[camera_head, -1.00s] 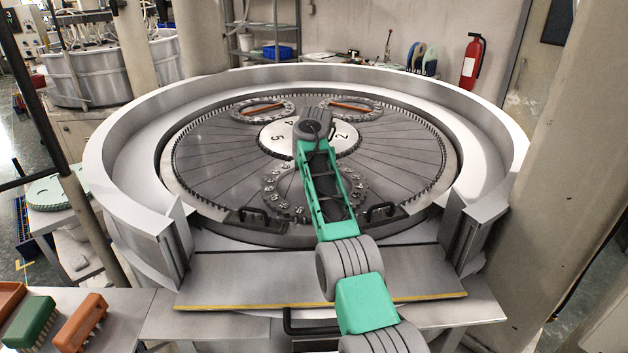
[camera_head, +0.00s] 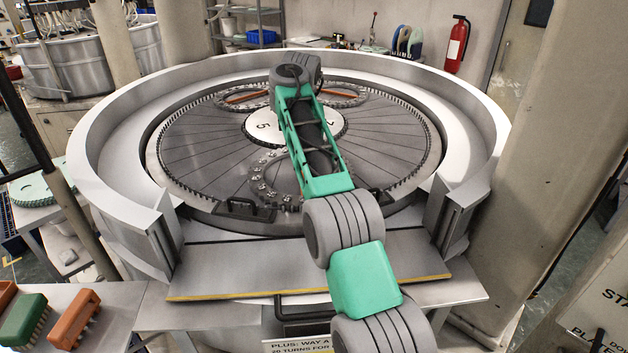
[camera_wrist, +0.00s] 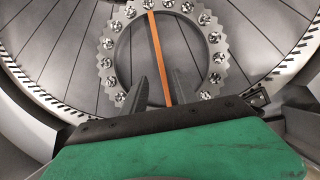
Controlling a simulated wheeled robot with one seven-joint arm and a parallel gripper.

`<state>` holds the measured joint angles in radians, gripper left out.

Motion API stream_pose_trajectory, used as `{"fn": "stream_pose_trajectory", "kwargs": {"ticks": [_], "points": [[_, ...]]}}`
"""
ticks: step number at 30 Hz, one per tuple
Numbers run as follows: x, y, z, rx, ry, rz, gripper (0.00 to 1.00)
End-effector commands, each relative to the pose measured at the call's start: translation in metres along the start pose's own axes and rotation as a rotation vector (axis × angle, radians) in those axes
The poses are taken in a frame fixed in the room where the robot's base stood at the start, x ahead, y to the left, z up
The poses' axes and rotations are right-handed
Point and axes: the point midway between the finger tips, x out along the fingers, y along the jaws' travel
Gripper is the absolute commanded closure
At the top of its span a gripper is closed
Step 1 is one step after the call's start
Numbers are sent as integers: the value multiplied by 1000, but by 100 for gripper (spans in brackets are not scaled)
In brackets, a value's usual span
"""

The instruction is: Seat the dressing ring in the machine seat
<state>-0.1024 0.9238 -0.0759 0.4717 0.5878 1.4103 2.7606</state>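In the wrist view a toothed grey ring (camera_wrist: 216,58) carries shiny round pellets and lies flat on the grooved plate. An orange bar (camera_wrist: 155,42) crosses it. My gripper (camera_wrist: 162,90) is open, its two dark fingers apart on either side of the bar's near end. I cannot tell if they touch it. In the head view my gripper is hidden behind my wrist at the far side of the plate. A ring with an orange bar (camera_head: 245,97) shows far left. Another ring, partly covered by my arm, lies at the plate's front (camera_head: 262,178). I cannot identify the machine seat.
A high curved wall (camera_head: 110,130) surrounds the toothed plate, open at the front. Black handles (camera_head: 250,208) stand at the plate's front edge. A numbered white hub (camera_head: 262,127) sits mid-plate. Brushes (camera_head: 75,318) lie front left. A pillar (camera_head: 545,150) stands right.

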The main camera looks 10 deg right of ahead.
Motion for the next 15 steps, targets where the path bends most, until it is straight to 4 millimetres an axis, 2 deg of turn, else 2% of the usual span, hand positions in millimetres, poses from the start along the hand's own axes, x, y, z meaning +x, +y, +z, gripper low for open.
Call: {"fn": "stream_pose_trajectory", "kwargs": {"ticks": [2, 4, 8, 11, 14, 15], "points": [[-5, -2, -1, -43, -1, -3, 66], [-19, -7, -4, -160, -3, -11, 66], [-59, -23, -24, -577, -4, -36, 66], [-87, -36, -56, -973, 3, -51, 66], [-108, -47, -98, -1368, 9, -59, 66], [-115, -50, -117, -1526, 11, -61, 66]]}}
